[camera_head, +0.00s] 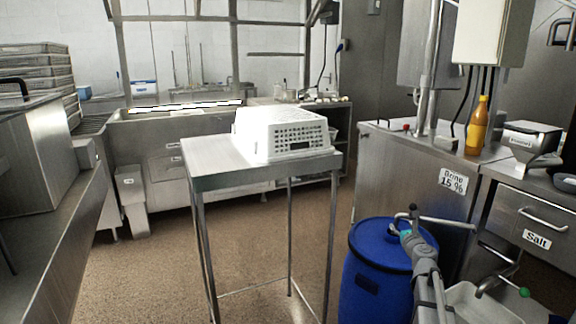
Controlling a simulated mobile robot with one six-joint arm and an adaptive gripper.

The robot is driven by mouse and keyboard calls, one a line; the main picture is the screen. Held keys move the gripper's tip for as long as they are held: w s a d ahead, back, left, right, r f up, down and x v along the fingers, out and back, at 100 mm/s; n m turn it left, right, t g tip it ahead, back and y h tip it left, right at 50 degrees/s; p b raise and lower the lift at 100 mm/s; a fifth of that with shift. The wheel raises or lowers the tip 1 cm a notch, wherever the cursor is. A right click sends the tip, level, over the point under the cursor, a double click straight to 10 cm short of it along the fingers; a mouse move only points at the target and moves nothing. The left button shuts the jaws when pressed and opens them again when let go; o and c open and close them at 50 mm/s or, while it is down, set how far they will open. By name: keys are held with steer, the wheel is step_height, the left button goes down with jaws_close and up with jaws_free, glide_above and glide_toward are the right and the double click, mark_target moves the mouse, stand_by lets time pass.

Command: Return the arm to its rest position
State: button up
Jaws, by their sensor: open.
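A white perforated basket (285,134) sits on a small steel table (215,165) in the middle of the head camera view. It looks turned upside down, with its closed face up and its slotted side facing me. Its wider rim is at the bottom, on the right part of the tabletop. I cannot tell whether a second basket is nested with it. My gripper does not show in this view, and nothing is seen touching the basket.
A steel counter (50,235) runs along the left, with stacked trays (35,65) behind. A yellow bottle (477,127) stands on the right counter. Brown floor (150,275) is open left of the table.

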steer(key=s+a+f+n+g+y, duration=0.2)
steer(key=s+a+f+n+g, duration=0.15)
steer(key=a+n, duration=0.35)
steer(key=s+a+f+n+g+y, duration=0.2)
steer(key=s+a+f+n, duration=0.2)
steer(key=a+n, duration=0.3)
steer(key=s+a+f+n+g+y, duration=0.2)
steer(key=s+a+f+n+g, duration=0.15)
steer(key=a+n, duration=0.45)
steer(key=s+a+f+n+g+h, duration=0.1)
steer(key=s+f+n+g+h, duration=0.25)
steer(key=s+n, duration=0.5)
steer(key=s+f+n+g+h, duration=0.25)
steer(key=s+n+g, duration=0.25)
steer(key=s, duration=0.6)
step_height(320, 180, up, 32)
steer(key=y+p, duration=0.1)
steer(key=p, duration=3.2)
steer(key=shift+w+a+r, duration=0.15)
steer(key=shift+w+r, duration=0.05)
steer(key=shift+w, duration=0.05)
steer(key=shift+c, duration=0.3)
